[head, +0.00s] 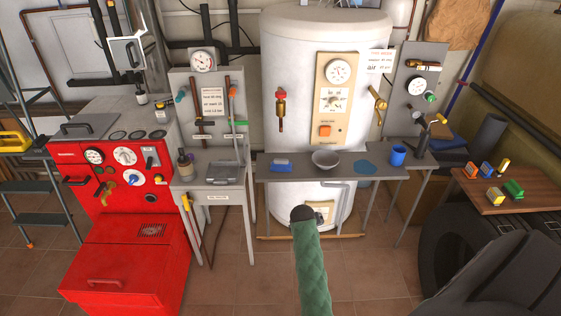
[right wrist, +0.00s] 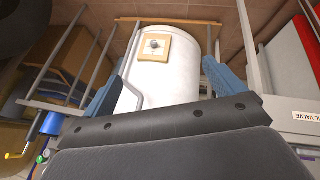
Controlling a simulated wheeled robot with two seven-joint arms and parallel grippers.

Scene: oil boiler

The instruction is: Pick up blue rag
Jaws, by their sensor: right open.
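The blue rag (head: 365,167) appears as a flat blue patch on the grey bench (head: 300,174) in front of the white boiler. It lies between a grey bowl (head: 324,160) and a blue cup (head: 398,155). I cannot make out the rag in the right wrist view. My right gripper (right wrist: 160,85) shows there with its two bluish fingers spread wide apart and nothing between them. Beyond them are the lower boiler and its cream plate. The right fingers cannot be made out in the head view. My left gripper is in neither view.
A blue and white block (head: 281,164) lies left of the bowl. A green quilted cylinder (head: 311,264) stands up at the bottom centre. A wooden table (head: 490,199) with several coloured blocks is at right, above a dark tire (head: 442,245). Red cabinet (head: 110,195) at left.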

